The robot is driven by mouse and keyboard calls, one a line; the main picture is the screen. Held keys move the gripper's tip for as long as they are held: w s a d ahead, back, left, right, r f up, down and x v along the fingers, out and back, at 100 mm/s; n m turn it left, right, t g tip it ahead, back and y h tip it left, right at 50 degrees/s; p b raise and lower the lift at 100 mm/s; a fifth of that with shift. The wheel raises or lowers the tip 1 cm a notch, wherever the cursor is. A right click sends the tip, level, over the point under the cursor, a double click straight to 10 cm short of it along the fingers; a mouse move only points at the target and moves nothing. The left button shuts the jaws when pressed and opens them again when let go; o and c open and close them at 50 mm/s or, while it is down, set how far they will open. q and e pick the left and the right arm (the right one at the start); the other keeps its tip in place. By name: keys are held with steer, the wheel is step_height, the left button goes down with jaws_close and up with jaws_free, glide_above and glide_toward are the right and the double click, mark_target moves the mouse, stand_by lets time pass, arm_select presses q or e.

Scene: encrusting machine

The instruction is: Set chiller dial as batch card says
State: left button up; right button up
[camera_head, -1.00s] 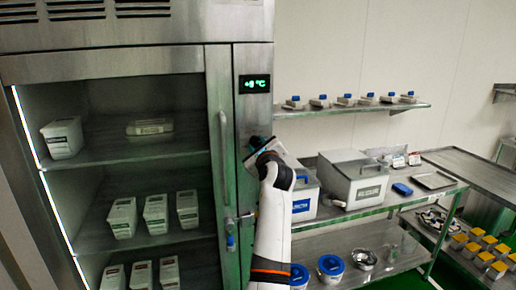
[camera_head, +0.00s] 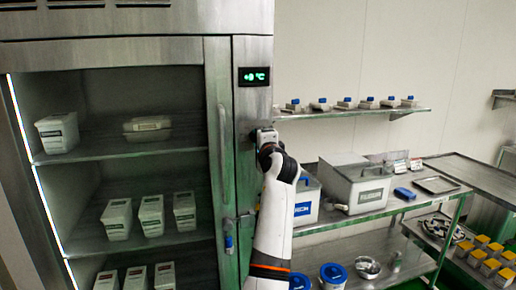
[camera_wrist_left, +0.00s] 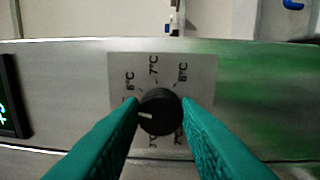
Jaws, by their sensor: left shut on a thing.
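The chiller dial (camera_wrist_left: 160,112) is a black round knob on a pale scale plate (camera_wrist_left: 205,75) in the left wrist view. Labels 6°C, 7°C and 8°C are readable around its upper side; others are partly hidden by the fingers. A white mark on the knob points left. My left gripper (camera_wrist_left: 160,120) has its green fingers on either side of the knob, shut on it. In the head view my left gripper (camera_head: 264,137) is at the chiller's front post, below the green display (camera_head: 254,76), whose digit is too blurred to read surely. My right gripper is out of view.
The glass-fronted chiller (camera_head: 218,150) holds several labelled tubs. To the right, a wall shelf (camera_head: 350,112) holds small blue-topped containers. A steel bench holds a lidded box (camera_head: 355,185) and small standing cards (camera_head: 397,160), unreadable here.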

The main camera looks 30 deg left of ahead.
arm_select(q)
steer(key=shift+r+n+g+y+b, duration=0.15)
steer(key=shift+n+b, duration=1.35)
steer(key=shift+n, duration=1.55)
steer(key=shift+r+n+g+y+b, duration=0.15)
steer(key=shift+n+b, duration=1.3)
steer(key=shift+n, duration=1.65)
steer(key=shift+r+n+g+b, duration=0.2)
steer(key=shift+n+b, duration=1.3)
steer(key=shift+n, duration=1.55)
steer(key=o, duration=0.7)
steer(key=shift+o, duration=1.4)
steer(key=shift+a+f, duration=0.1)
steer(key=shift+w+f, duration=0.1)
steer(key=shift+f, duration=0.05)
